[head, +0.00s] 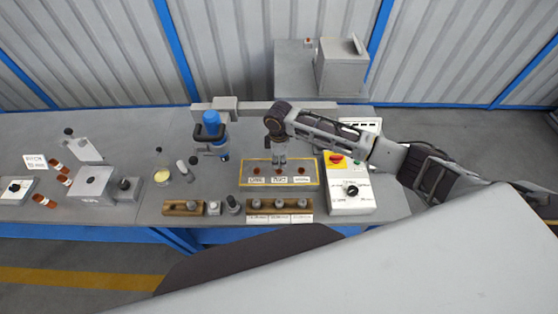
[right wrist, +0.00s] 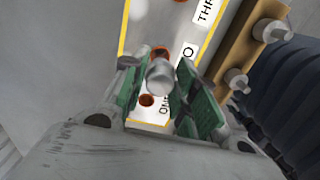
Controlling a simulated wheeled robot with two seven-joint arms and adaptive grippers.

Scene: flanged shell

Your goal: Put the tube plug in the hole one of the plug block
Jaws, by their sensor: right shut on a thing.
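The plug block is a light panel with a yellow border (head: 245,183) in the middle of the bench. It has a row of three red-brown holes with labels. In the right wrist view the hole by the label ONE (right wrist: 147,100) shows just below the plug. A second hole (right wrist: 160,50) shows just beyond the plug. My right gripper (head: 279,163) is over the block's middle. Its green-padded fingers are shut on the grey cylindrical tube plug (right wrist: 160,77), which appears above the panel. The plug's lower end and its clearance are unclear. My left gripper is out of view.
A brown rack (head: 280,218) with several grey plugs stands in front of the block. A switch box (head: 350,198) stands to the right. A blue-and-grey fixture (head: 212,130) stands to the left. The rack is close by in the right wrist view (right wrist: 247,48).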

